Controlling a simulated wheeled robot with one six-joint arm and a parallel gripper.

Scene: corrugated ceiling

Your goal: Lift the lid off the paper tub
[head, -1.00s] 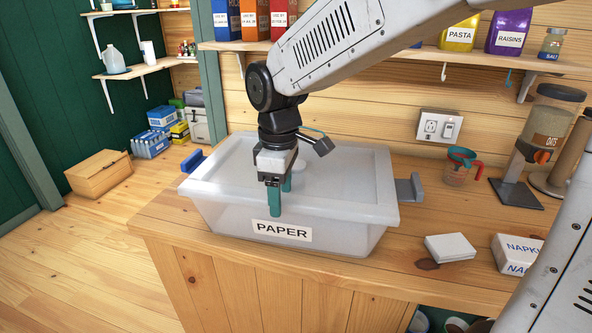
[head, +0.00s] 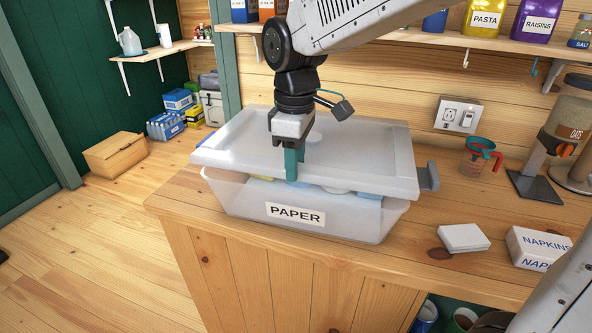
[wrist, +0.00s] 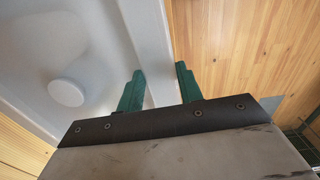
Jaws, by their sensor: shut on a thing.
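The paper tub (head: 245,204) is a clear plastic bin labelled PAPER on the wooden counter. Its translucent white lid (head: 235,150) is raised at the front, with a gap above the tub's front rim. Blue, yellow and white contents show in the gap. Whether the lid's back edge still touches the tub is hidden. My gripper (head: 293,178) is shut on the lid's front rim, one finger on each side. The wrist view shows the green fingers of my gripper (wrist: 160,85) straddling the rim, beside the lid's round knob (wrist: 66,92).
A grey latch-like piece (head: 429,177) sticks out at the tub's right end. A white stack (head: 463,238), a napkins box (head: 538,248) and a measuring cup (head: 480,158) stand to the right. A shelf (head: 470,42) with jars and packets is above, behind my arm.

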